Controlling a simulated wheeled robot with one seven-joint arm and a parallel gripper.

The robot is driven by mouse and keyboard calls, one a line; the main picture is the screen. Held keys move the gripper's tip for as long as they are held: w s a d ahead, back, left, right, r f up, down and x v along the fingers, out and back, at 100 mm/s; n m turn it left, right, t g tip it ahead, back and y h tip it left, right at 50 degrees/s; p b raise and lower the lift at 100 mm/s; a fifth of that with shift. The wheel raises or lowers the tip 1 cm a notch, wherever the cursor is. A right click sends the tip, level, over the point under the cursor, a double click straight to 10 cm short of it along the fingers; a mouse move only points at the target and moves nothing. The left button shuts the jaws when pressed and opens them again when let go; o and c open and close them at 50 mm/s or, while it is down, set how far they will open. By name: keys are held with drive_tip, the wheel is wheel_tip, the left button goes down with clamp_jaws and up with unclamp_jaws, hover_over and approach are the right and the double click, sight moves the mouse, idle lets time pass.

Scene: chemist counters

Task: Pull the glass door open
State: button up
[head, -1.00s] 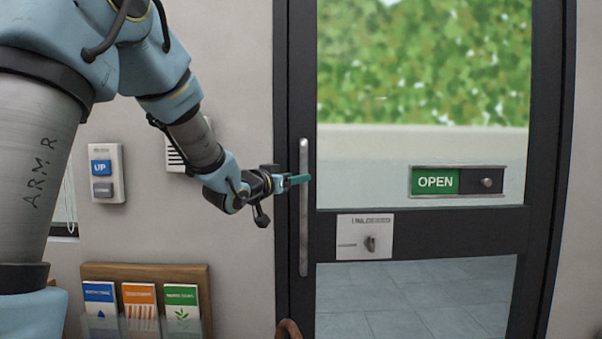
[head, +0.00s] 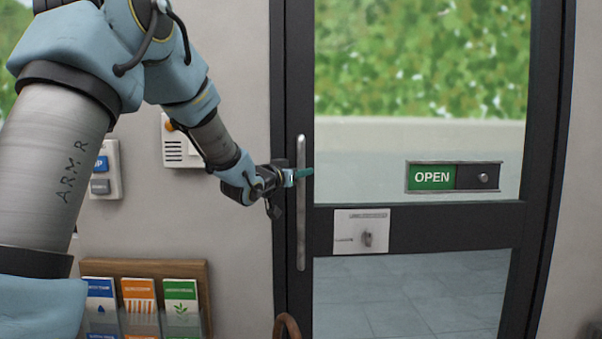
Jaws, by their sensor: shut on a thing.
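The glass door (head: 420,262) has a dark frame and fills the right half of the head view. Its long grey vertical handle (head: 300,235) is on the left side of the frame. My gripper (head: 302,173) reaches in from the left and is shut on the handle's upper part, with a teal fingertip showing past its right side. The other finger is mostly hidden. No gap shows at the door's edges, so it looks closed. A lock plate (head: 361,232) and a green OPEN sign (head: 454,177) are on the door.
A wooden leaflet rack (head: 200,290) is on the wall left of the door, below my arm. A switch box (head: 104,172) and a white speaker-like panel (head: 180,146) are on the same wall. A brown curved object (head: 288,326) shows at the bottom edge by the door.

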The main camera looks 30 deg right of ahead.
clamp_jaws()
idle(0.9)
